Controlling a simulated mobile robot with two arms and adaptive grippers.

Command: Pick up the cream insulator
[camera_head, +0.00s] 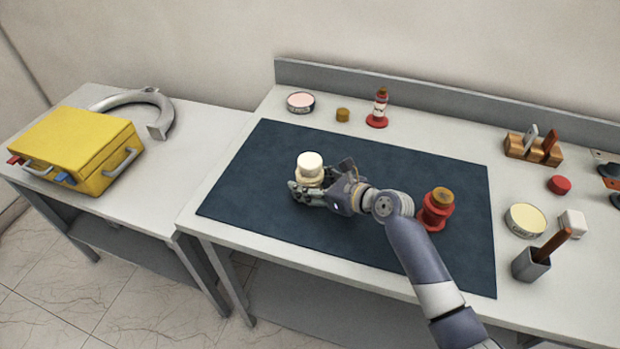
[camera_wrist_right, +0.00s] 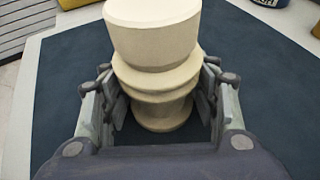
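The cream insulator (camera_head: 309,168) stands upright near the middle of the dark mat, with a wide pale top above a ringed, narrower body. It fills the centre of the right wrist view (camera_wrist_right: 152,40). My right gripper (camera_head: 318,190) reaches in from the right, low around the insulator. In the wrist view its two fingers (camera_wrist_right: 160,95) stand on either side of the ringed lower body, very close to it. Whether both pads press on it is not clear. The insulator's lower part is partly hidden by the gripper in the head view. My left gripper is not in view.
A red part with a brown top (camera_head: 436,208) stands close by my right forearm on the dark mat (camera_head: 265,150). Tins, a red bottle (camera_head: 378,108), a wooden rack (camera_head: 533,148) and a grey cup (camera_head: 531,264) line the table. A yellow case (camera_head: 80,145) sits on the left table.

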